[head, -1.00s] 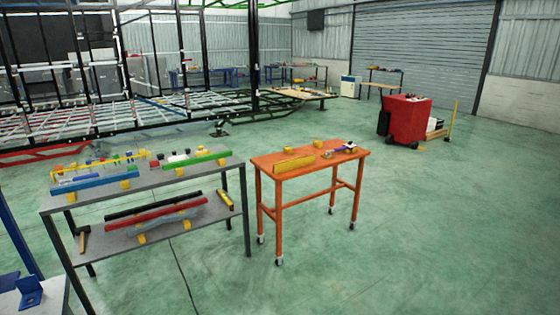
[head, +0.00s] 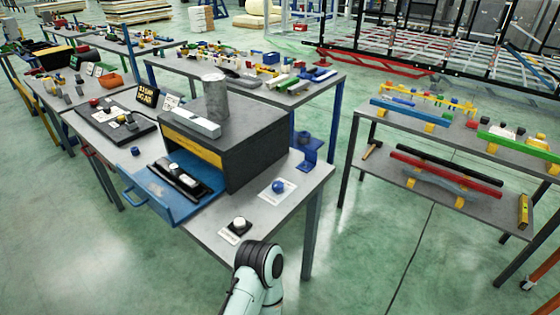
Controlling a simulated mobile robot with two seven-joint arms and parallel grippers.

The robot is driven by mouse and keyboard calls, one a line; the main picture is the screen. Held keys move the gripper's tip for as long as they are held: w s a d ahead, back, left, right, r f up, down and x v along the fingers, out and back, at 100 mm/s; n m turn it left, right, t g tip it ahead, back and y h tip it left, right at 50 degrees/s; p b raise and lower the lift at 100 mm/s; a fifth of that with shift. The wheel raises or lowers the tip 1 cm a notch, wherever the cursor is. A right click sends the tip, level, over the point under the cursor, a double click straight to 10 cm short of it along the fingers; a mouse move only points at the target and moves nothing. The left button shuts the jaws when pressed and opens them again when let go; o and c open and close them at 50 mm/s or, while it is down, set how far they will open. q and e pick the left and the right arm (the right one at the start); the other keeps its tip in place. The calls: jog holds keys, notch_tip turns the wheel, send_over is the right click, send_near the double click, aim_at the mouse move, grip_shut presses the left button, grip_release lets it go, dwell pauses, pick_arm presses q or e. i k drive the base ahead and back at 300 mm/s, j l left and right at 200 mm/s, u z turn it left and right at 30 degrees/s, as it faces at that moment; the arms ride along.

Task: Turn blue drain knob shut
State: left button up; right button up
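A blue knob (head: 278,187) sits on a white plate at the right part of the grey workbench (head: 312,182) in the head view. It is small, and I cannot tell which way it is turned or read its label. A smaller blue knob-like piece (head: 135,151) lies further left on the bench. Part of one of my arms, pale green and black, rises at the bottom middle, in front of the bench edge. Neither gripper shows.
A black-and-white button (head: 238,224) sits near the bench's front edge. A dark cabinet (head: 250,140) has its blue drawer (head: 165,195) pulled out, holding a black item. A blue bracket (head: 312,150) stands at the right edge. Green floor (head: 380,260) is clear at right.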

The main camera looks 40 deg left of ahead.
aim_at(278, 187)
jog(key=i+u, duration=0.1)
jog(key=u, duration=0.3)
jog(key=i+l+u, duration=0.1)
jog(key=u, duration=0.3)
jog(key=i+l+u, duration=0.1)
jog(key=u, duration=0.25)
jog(key=l+u, duration=0.25)
jog(key=u, duration=0.15)
jog(key=i+l+u, duration=0.15)
jog(key=u, duration=0.3)
jog(key=i+l+u, duration=0.1)
jog(key=l+u, duration=0.45)
jog(key=u, duration=0.3)
jog(key=i+l, duration=0.05)
